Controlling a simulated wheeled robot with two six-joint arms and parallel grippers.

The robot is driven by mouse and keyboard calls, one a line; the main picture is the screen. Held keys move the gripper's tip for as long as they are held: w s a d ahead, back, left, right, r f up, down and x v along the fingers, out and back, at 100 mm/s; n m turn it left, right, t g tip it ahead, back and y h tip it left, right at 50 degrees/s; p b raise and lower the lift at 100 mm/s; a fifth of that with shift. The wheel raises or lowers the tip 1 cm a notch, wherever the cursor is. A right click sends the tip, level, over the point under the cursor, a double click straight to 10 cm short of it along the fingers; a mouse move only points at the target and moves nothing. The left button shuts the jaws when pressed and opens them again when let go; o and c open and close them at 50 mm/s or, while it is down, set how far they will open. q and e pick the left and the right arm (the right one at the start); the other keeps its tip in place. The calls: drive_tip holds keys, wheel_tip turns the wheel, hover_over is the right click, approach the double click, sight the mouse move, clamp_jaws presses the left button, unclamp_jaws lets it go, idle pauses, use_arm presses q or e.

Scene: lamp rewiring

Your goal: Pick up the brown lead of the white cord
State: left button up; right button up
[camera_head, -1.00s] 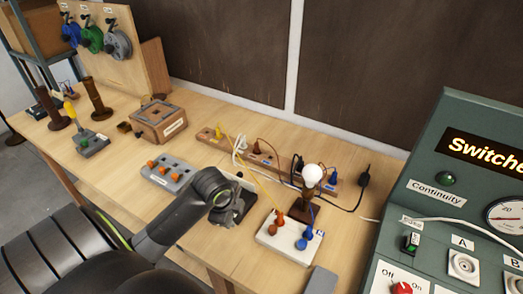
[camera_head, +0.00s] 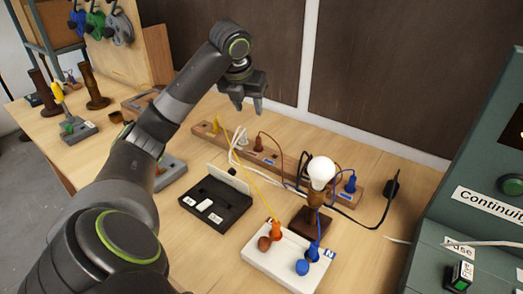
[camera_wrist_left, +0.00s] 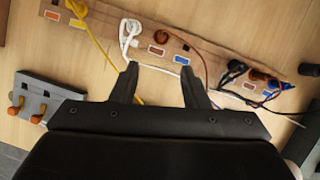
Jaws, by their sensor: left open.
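My left gripper (camera_head: 248,107) is open and empty, raised above the wooden terminal strip (camera_head: 208,131) near the back of the bench. In the left wrist view its spread fingers (camera_wrist_left: 158,78) point toward the strip. The white cord (camera_head: 236,152) lies looped over the strip; its bundled loop (camera_wrist_left: 129,36) shows left of the fingers' midline. A brown plug (camera_head: 258,144) stands on the strip beside the cord, and a brown wire (camera_wrist_left: 197,54) arcs right from it. The wires overlap, so I cannot tell exactly where the brown lead joins the cord. My right gripper is out of view.
A yellow lead (camera_head: 247,186) runs to a white block (camera_head: 283,262) with orange and blue plugs. A bulb (camera_head: 321,171) stands on a brown base. A black tray (camera_head: 217,204) lies in front of the strip. A green panel (camera_head: 460,215) stands at right.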

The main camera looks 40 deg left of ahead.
sight(258, 139)
use_arm(q)
drive_tip(key=x, duration=1.1)
drive_tip(key=shift+f, duration=0.2)
drive_tip(key=p+x, duration=0.1)
drive_tip(key=x, duration=0.3)
drive_tip(key=shift+w+d+f, duration=0.1)
drive_tip(key=shift+w+f, duration=0.2)
drive_tip(key=shift+f, duration=0.3)
clamp_jaws()
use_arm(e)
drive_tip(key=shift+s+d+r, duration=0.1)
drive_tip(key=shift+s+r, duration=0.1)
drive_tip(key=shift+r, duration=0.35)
